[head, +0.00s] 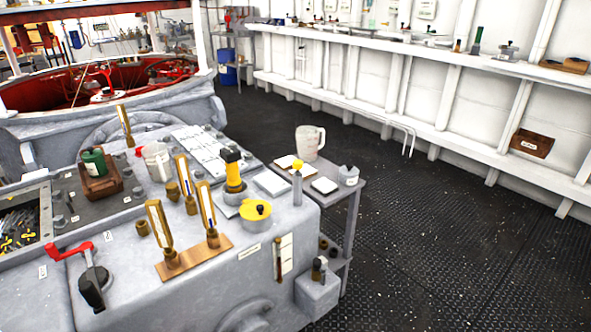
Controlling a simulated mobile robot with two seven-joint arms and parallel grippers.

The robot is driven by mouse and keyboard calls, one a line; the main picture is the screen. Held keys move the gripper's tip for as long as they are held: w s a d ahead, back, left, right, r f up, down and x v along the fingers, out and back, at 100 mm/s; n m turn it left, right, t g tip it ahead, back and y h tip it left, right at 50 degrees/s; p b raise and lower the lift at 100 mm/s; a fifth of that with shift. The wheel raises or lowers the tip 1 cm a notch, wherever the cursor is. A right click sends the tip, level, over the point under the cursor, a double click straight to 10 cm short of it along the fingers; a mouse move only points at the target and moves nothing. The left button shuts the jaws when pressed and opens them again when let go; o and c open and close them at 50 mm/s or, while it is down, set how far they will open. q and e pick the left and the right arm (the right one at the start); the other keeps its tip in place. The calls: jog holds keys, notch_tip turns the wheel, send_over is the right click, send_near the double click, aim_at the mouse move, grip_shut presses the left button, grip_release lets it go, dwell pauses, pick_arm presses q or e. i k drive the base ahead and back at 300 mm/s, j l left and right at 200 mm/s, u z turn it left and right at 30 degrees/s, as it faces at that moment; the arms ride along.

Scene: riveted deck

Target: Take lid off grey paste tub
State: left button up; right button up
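I cannot tell for certain which thing is the grey paste tub. A pale grey, round tub (157,163) stands on the grey machine top at centre left, beside a dark green can; whether it has a lid is unclear. A small grey pot (507,52) with a knob on top, which looks like a lid, stands on the white wall shelf at the far right. A small pale cup-like container (349,176) stands on the side cart, with something grey on top. Neither of my grippers is in view.
The grey machine (200,290) fills the lower left, with upright brass-framed gauges and a red-handled lever (90,280). A side cart (345,200) holding a white jug (310,143) stands against its right. Dark deck floor (430,240) is open between cart and shelf (450,125).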

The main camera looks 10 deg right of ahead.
aim_at(348, 171)
jog(key=u, duration=2.6)
jog(key=k+l+u, duration=0.35)
jog(key=l+u, duration=0.15)
jog(key=k+l, duration=2.2)
jog(key=l, duration=0.1)
